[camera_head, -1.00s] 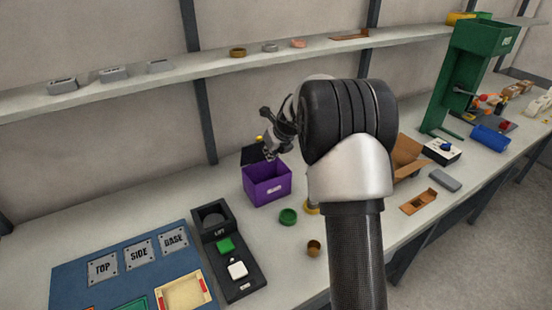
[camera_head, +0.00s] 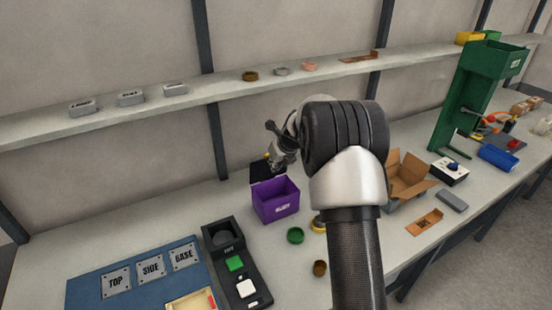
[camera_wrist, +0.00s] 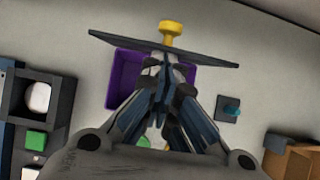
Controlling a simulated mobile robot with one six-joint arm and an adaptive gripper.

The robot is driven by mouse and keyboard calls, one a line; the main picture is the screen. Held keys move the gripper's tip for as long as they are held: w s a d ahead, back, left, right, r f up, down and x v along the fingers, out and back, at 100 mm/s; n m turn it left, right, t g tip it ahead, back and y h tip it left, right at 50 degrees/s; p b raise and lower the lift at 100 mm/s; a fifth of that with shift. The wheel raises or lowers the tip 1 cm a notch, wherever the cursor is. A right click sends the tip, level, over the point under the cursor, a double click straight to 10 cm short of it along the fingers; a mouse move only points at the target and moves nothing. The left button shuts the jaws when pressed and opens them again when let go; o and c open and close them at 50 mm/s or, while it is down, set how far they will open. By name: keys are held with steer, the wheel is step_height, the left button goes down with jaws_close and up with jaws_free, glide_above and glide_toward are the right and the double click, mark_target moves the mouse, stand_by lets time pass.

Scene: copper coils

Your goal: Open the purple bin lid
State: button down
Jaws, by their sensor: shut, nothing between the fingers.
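The purple bin (camera_head: 275,200) stands on the bench with its open top showing. Its dark lid (camera_head: 262,172) is raised at the back of the bin, and part of the lid is behind my gripper. In the wrist view the lid (camera_wrist: 205,53) shows nearly edge-on above the purple bin (camera_wrist: 122,82), with a yellow knob (camera_wrist: 172,32) on its far side. My gripper (camera_wrist: 165,65) is shut and empty, its fingertips close to the lid's bin side. Whether they touch is unclear. In the head view my gripper (camera_head: 272,163) is small and partly hidden by my arm.
A black fixture with a green button (camera_head: 235,264) stands left of the bin. A green ring (camera_head: 295,235) lies in front. An open cardboard box (camera_head: 406,180) stands to the right. A shelf (camera_head: 225,92) with small parts runs along the wall behind.

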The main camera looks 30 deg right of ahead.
steer(key=w+p, duration=0.2)
steer(key=p, duration=0.1)
steer(key=shift+r, duration=0.35)
steer(key=shift+s, duration=0.15)
